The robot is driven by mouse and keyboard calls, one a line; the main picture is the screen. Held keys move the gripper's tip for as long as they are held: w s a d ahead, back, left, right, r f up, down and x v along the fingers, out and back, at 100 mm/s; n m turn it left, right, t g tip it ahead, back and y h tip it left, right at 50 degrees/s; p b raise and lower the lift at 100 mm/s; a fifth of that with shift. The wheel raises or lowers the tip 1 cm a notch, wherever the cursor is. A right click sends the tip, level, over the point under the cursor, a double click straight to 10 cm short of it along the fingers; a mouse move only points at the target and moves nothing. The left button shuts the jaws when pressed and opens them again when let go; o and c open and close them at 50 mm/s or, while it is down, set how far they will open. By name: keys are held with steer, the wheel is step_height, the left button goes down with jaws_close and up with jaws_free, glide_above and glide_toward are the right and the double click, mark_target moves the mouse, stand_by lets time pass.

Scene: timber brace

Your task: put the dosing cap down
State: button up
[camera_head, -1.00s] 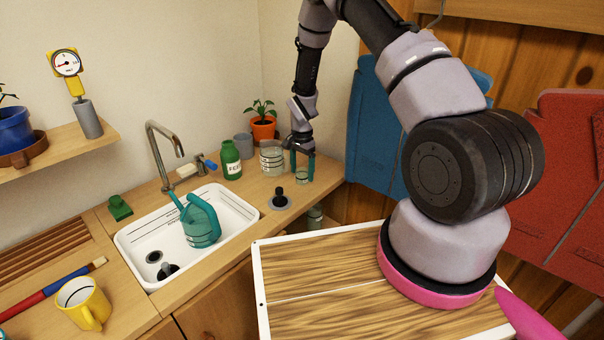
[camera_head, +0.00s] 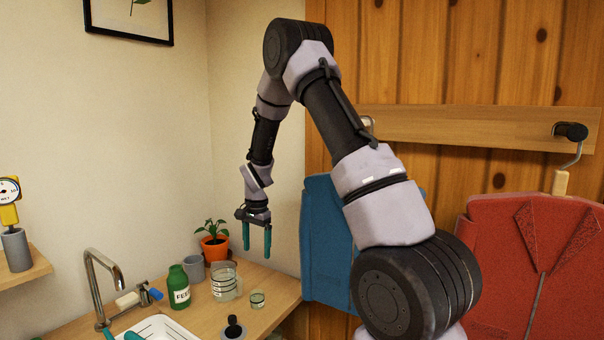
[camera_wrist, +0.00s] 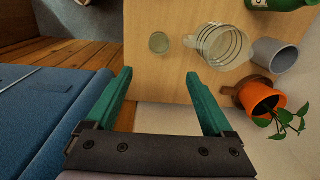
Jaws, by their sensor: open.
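The dosing cap (camera_head: 257,299), a small clear cup with a greenish tint, stands on the wooden counter to the right of the measuring jug. In the wrist view the cap (camera_wrist: 159,43) is seen from above, beyond the fingertips and apart from them. My gripper (camera_head: 257,252) hangs above the counter with its teal fingers pointing down. In the wrist view my gripper (camera_wrist: 159,73) is open, with nothing between its fingers.
A clear jug with dark rings (camera_head: 224,283) stands beside the cap. A green bottle (camera_head: 180,288), a grey cup (camera_head: 194,268) and a potted plant (camera_head: 214,248) are close by. A black-knobbed stopper (camera_head: 233,328) lies in front. A blue jacket (camera_head: 326,245) hangs right of the counter.

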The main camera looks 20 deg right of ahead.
steer(key=s+d+r+n+t, duration=0.1)
steer(key=s+r, duration=0.2)
steer(key=r, duration=0.4)
steer(key=s+d+r+n+t+y, duration=0.1)
steer(key=s+r, duration=0.2)
steer(key=r, duration=0.4)
steer(key=s+d+r+t, duration=0.1)
steer(key=s+r, duration=0.3)
steer(key=r, duration=0.4)
steer(key=s+d+r+n+t, duration=0.1)
steer(key=s+r+n, duration=0.1)
steer(key=s+r, duration=0.3)
steer(key=s+d+r+n+t, duration=0.1)
steer(key=s+r, duration=0.4)
steer(key=s, duration=0.9)
steer(key=shift+s+d+n+t+y, duration=0.15)
steer(key=shift+s+n+t+y, duration=0.2)
steer(key=shift+n+t, duration=0.35)
